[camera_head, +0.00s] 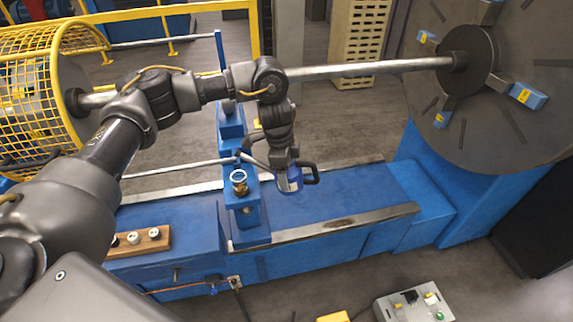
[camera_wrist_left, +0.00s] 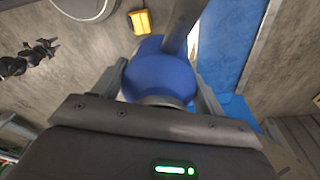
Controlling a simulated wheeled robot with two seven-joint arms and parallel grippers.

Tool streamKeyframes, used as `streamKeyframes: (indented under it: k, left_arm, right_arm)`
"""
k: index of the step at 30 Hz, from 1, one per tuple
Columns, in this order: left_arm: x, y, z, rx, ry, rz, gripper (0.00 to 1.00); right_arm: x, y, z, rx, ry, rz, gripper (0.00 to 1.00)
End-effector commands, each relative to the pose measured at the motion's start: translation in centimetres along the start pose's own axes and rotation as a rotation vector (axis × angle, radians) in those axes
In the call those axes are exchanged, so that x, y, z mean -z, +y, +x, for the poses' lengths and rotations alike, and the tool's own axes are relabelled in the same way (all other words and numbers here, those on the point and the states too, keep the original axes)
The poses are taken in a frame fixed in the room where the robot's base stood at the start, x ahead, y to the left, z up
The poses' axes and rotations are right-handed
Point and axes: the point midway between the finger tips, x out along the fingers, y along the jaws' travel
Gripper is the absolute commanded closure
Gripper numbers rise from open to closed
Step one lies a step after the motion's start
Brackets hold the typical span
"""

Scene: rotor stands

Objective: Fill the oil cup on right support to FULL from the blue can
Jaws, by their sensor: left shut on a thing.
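My left gripper (camera_head: 287,163) points down and is shut on the blue can (camera_head: 289,183), above the blue bed. The can has a black handle on its right side and a thin spout reaching left toward the oil cup. In the left wrist view the can (camera_wrist_left: 160,76) sits between the two fingers. The oil cup (camera_head: 239,183), a small glass cup on a brass fitting, stands on the blue support (camera_head: 243,208), just left of the can. The spout tip appears near and above the cup; I cannot tell the exact gap or the oil level. My right gripper is not in view.
A long steel shaft (camera_head: 370,68) runs behind my arm to a large grey faceplate (camera_head: 505,80). A yellow guard cage (camera_head: 30,65) stands at left. A wooden block (camera_head: 140,241) lies on the blue bed (camera_head: 350,191). A control box (camera_head: 415,304) is at the bottom.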

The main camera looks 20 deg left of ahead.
Motion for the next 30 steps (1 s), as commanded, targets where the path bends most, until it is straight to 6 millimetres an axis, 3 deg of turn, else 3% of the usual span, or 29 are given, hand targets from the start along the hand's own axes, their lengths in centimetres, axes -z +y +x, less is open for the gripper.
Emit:
streamKeyframes:
  k: [8,15,25,30]
  left_arm:
    - [0.1,-0.2,-0.3,0.010,0.005,-0.068,0.74]
    - [0.1,-0.1,0.7,0.007,0.092,-0.069,0.74]
    - [0.2,-0.3,2.0,0.017,0.226,-0.065,0.74]
    - [0.4,-0.3,1.6,0.017,0.225,-0.064,0.74]
  right_arm:
    - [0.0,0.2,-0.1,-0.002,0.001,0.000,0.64]
    - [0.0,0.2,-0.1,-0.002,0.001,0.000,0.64]
    - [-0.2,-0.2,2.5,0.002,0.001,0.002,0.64]
    - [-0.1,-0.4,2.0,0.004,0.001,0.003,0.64]
